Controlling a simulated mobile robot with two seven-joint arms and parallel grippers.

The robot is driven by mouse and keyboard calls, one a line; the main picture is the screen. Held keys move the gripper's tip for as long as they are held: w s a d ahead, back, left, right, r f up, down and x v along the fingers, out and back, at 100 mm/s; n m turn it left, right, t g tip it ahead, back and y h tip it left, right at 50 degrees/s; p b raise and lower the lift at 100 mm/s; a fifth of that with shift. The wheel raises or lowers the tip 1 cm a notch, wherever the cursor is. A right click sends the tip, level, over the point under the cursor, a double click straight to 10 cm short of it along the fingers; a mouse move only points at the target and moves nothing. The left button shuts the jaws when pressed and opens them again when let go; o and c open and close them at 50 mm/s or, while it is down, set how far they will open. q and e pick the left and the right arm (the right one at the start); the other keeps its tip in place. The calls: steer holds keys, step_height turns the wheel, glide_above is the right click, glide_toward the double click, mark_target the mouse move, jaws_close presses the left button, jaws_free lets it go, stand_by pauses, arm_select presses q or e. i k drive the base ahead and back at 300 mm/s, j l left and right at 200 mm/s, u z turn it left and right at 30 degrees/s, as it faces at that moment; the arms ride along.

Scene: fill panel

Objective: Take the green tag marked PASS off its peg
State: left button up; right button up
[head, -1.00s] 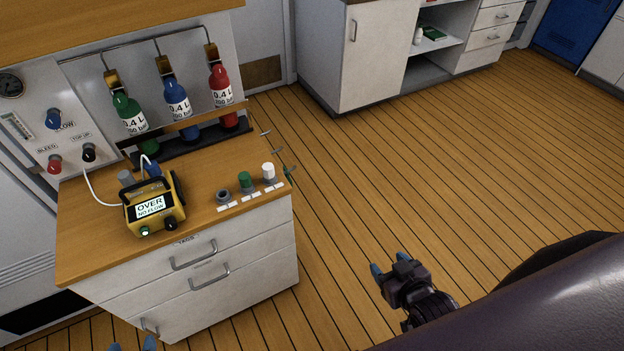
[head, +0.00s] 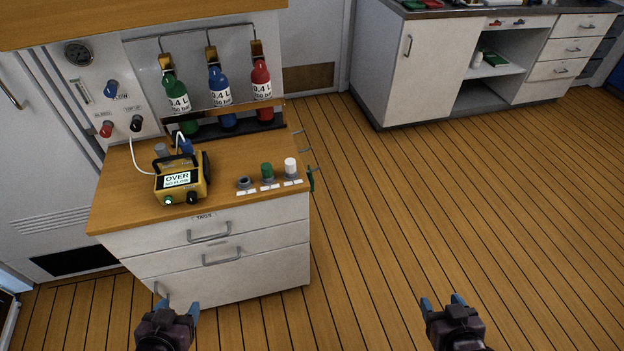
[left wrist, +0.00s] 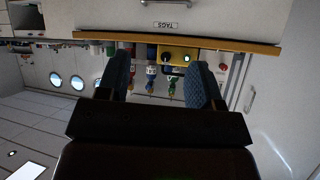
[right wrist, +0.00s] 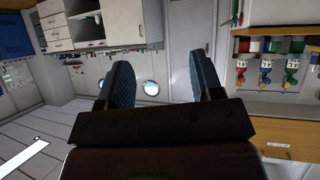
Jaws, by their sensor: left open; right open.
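A small dark green tag (head: 311,180) hangs at the right end of the wooden-topped cabinet, by the front one of several thin pegs (head: 306,150). It is seen nearly edge-on, so no word on it can be read. My left gripper (head: 177,306) is open and empty, low in front of the cabinet drawers and left of the tag. My right gripper (head: 442,301) is open and empty over the floor, right of the tag and nearer to me. Neither gripper touches anything. I cannot make out the tag in either wrist view.
The cabinet top (head: 125,205) carries a yellow meter (head: 181,180) reading OVER, a green knob (head: 267,171) and a white knob (head: 291,168). Green, blue and red bottles (head: 261,82) stand behind. The plank floor (head: 400,200) right of the cabinet is clear up to the white cupboards (head: 400,65).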

mark_target(310, 177)
steer(key=i+l+u, duration=0.3)
steer(key=l, duration=0.15)
steer(key=l+u, duration=0.25)
steer(key=l, duration=0.25)
steer(key=i+l+u, duration=0.15)
steer(key=l+u, duration=0.15)
steer(key=l, duration=0.25)
steer(key=l+u, duration=0.25)
steer(key=l, duration=0.3)
steer(key=i, duration=0.05)
